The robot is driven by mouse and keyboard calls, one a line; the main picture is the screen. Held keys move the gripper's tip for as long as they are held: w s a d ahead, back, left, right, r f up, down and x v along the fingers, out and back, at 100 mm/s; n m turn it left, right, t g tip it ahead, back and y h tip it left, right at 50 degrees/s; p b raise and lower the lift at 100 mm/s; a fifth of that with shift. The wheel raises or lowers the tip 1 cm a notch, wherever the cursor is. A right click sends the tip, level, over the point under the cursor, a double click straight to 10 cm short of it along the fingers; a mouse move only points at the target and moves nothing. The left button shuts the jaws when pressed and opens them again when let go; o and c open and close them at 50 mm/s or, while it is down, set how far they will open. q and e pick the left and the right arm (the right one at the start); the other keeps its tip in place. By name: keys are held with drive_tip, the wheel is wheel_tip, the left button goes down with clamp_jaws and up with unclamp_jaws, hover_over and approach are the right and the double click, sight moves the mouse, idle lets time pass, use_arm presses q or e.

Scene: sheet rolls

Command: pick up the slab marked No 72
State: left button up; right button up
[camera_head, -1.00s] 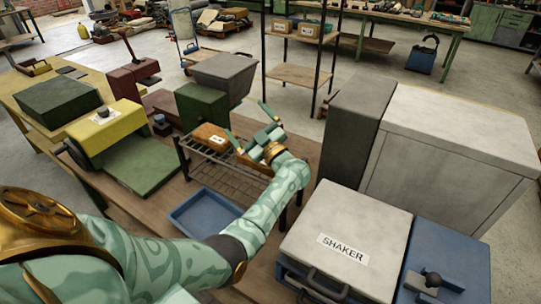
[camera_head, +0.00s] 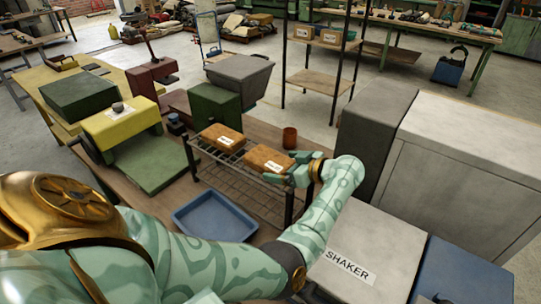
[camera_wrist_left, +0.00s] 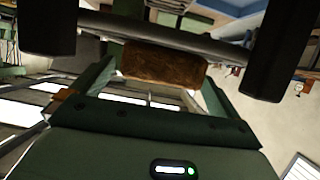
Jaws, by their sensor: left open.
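Two brown slabs with white labels lie on the wire rack (camera_head: 245,190). The left slab (camera_head: 220,136) is apart from my gripper. The right slab (camera_head: 266,157) is nearer to me. Both labels are too small to read surely, so I cannot tell which says No 72. My left gripper (camera_head: 297,172) is open at the right end of the right slab; I cannot tell whether it touches. In the left wrist view a brown slab (camera_wrist_left: 160,65) shows between the spread fingers (camera_wrist_left: 160,42), with nothing gripped. My right gripper is out of view.
A blue tray (camera_head: 213,215) lies in front of the rack. A rust-coloured cup (camera_head: 290,138) stands behind it. The shaker (camera_head: 350,262) and a tall grey cabinet (camera_head: 450,150) crowd the right. A green block (camera_head: 214,107) stands behind the left slab.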

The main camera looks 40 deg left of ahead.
sight(276, 165)
use_arm(q)
drive_tip(key=b+x, duration=0.1)
drive_tip(key=x, duration=0.2)
drive_tip(key=shift+a+f, duration=0.2)
drive_tip(key=shift+a, duration=0.05)
drive_tip(key=shift+r, duration=0.1)
drive_tip(key=shift+r, duration=0.1)
drive_tip(key=c, duration=1.3)
